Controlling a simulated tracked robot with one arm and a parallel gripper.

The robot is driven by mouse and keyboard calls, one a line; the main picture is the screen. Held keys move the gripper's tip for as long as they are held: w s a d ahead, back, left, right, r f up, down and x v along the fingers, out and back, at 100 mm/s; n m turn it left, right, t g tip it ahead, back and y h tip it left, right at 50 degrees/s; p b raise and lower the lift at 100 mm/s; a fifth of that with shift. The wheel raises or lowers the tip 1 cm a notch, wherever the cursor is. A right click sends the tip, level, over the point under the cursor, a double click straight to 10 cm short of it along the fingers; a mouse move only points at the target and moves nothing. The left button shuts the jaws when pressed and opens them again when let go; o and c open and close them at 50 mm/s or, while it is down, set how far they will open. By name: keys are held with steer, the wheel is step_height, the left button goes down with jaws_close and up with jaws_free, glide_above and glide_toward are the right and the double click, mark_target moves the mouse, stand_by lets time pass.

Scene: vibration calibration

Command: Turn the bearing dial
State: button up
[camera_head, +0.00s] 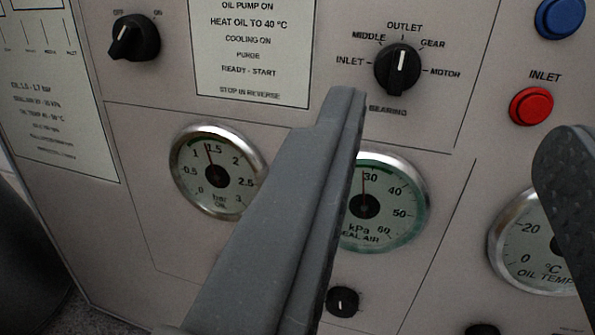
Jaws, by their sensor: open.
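The bearing dial (398,69) is a black knob on the light panel at the upper right, labelled BEARING below. Its white mark points about straight up, towards OUTLET. INLET, MIDDLE, GEAR and MOTOR are printed around it. My gripper (458,118) is open and empty. Its left finger rises across the middle of the view, and its tip shows just below and left of the dial. Its right finger is at the right edge, lower than the dial. The dial shows above the gap between the fingers. I cannot tell how far the fingertips are from the panel.
A red INLET button (531,106) and a blue button (560,17) are at the right. An OFF/ON knob (134,38) is at the upper left. The oil gauge (205,170), seal air gauge (405,205) and oil temperature gauge (505,250) are below. A small knob (342,301) is at the bottom.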

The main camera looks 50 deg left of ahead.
mark_target(396, 57)
steer(key=b+x, duration=0.1)
steer(key=x, duration=0.3)
steer(key=f+b+x, duration=0.1)
steer(key=x, duration=0.3)
steer(key=b+x, duration=0.1)
steer(key=x, duration=0.3)
steer(key=shift+a+f+b, duration=0.4)
steer(key=shift+a, duration=0.2)
steer(key=shift+c, duration=0.3)
steer(key=c, duration=0.8)
steer(key=shift+a, duration=0.3)
steer(key=shift+c, duration=0.2)
steer(key=shift+d, duration=0.15)
